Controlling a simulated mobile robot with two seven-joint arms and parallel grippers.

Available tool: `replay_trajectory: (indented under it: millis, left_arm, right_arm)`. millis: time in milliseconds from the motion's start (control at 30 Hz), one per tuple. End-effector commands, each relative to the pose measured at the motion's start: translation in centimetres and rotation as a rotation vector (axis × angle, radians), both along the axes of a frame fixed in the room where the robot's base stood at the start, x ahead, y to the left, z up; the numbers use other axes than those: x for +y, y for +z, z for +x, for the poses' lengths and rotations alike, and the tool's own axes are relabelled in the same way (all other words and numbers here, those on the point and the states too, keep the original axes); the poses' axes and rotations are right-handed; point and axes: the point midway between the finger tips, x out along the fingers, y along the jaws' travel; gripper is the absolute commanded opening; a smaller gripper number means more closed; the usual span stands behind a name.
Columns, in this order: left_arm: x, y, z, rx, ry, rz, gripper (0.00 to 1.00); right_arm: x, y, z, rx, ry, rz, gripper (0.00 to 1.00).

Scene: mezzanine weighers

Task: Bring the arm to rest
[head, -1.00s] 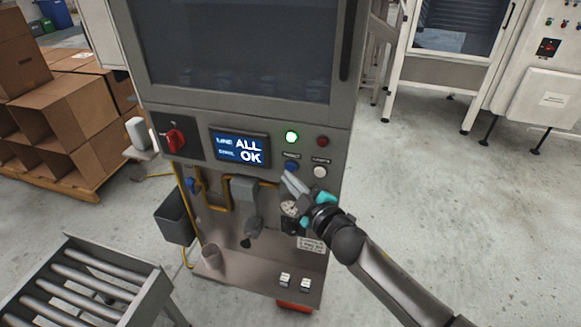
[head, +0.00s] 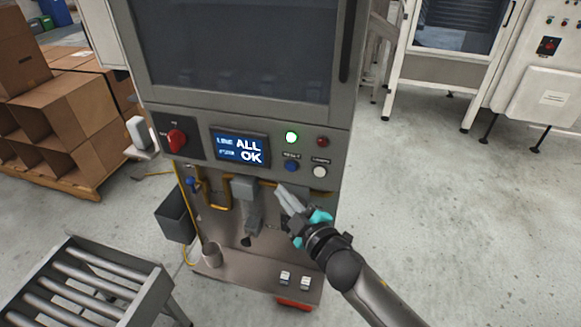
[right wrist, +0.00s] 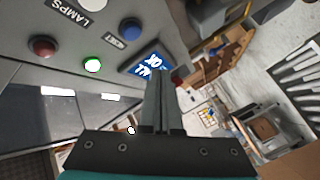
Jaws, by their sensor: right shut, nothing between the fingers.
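My right gripper (head: 288,198) is shut and empty in front of the machine's lower panel, below the blue reset button (head: 291,166) and the white lamps button (head: 320,171). It touches neither button as far as I can see. In the right wrist view the closed fingers (right wrist: 161,100) point toward the panel, with the blue button (right wrist: 131,30) ahead. The display (head: 239,147) reads "ALL OK". The round light (head: 291,137) glows green, and a dark red button (head: 323,142) sits beside it. My left gripper is out of view.
A red rotary switch (head: 176,140) is on the panel's left. A metal cup (head: 211,254) stands on the machine's lower shelf. A roller conveyor (head: 88,285) is at the lower left, and cardboard boxes (head: 65,120) are stacked at left. The floor at right is clear.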

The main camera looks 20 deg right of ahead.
Motion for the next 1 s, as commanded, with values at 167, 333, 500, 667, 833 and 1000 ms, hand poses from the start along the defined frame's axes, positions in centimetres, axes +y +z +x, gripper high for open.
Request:
replay_trajectory:
  millis: [167, 333, 500, 667, 833, 1000]
  left_arm:
    - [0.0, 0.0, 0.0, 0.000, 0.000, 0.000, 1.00]
    - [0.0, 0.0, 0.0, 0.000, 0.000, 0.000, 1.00]
    - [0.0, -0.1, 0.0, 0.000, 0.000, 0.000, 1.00]
    - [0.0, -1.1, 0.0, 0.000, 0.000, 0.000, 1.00]
    - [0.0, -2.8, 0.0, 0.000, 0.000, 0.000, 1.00]
    - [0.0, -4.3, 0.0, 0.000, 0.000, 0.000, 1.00]
  right_arm:
    - [0.0, 0.0, 0.0, 0.000, 0.000, 0.000, 0.00]
    - [0.0, 0.0, 0.0, 0.000, 0.000, 0.000, 0.00]
    - [-0.1, -0.7, 0.0, 0.013, -0.003, 0.003, 0.00]
    - [-1.1, -7.0, -1.0, 0.138, -0.043, 0.038, 0.00]
    - [-2.9, -19.1, -4.9, 0.389, -0.131, 0.111, 0.00]
    - [-4.3, -30.4, -11.5, 0.644, -0.236, 0.184, 0.00]
